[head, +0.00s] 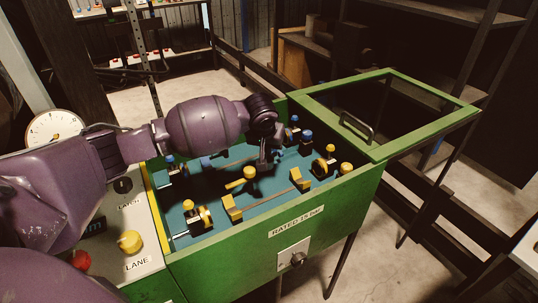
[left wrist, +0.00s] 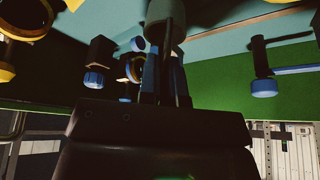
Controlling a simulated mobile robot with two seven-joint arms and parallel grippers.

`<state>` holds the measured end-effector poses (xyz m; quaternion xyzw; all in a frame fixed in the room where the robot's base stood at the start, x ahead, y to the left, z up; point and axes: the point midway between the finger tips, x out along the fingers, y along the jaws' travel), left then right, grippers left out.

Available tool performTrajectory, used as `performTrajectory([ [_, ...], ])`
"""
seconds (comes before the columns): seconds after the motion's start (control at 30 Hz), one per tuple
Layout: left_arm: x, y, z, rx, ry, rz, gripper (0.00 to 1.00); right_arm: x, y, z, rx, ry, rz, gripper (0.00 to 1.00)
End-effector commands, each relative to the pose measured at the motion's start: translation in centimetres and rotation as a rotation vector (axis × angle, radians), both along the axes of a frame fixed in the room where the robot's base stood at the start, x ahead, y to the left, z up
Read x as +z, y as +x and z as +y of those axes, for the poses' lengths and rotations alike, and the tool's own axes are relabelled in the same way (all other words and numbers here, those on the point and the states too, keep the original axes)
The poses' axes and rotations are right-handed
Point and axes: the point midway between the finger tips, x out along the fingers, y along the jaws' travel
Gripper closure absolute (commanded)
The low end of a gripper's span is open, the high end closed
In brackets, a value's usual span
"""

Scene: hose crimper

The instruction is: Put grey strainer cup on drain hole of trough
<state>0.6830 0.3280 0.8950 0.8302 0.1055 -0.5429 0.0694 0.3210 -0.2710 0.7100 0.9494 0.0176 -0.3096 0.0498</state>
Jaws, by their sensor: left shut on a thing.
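The green trough (head: 232,249) has a teal floor and stands in the middle of the head view. My left gripper (head: 264,160) reaches in over it from the left and points down, low above the floor. In the left wrist view its fingers (left wrist: 166,82) are shut on a grey rounded piece, which looks like the grey strainer cup (left wrist: 165,24). In the head view the cup is too small and dark to tell. I cannot make out the drain hole. My right gripper is not in view.
Yellow-capped fittings (head: 249,173) and blue-capped fittings (head: 306,135) stand around the gripper inside the trough. A green-framed lid with a handle (head: 356,128) lies at the right. A control panel (head: 147,266) with a yellow knob (head: 130,241) is at the left.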

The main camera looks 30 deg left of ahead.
Motion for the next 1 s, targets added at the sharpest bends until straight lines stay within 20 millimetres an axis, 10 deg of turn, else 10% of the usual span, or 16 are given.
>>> performTrajectory([
  [0.17, -3.0, 0.0, 0.0, 0.001, 0.001, 0.005, 1.0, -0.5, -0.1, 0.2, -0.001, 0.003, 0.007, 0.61],
  [0.6, -3.2, 0.0, 0.0, 0.001, -0.001, 0.001, 1.0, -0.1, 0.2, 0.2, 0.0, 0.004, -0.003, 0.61],
  [0.8, -3.2, 0.0, 0.0, 0.0, 0.001, 0.001, 0.69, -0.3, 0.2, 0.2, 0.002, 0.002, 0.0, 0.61],
  [1.0, -3.3, 0.0, 0.0, 0.001, 0.0, 0.001, 0.69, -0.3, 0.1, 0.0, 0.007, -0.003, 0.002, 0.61],
])
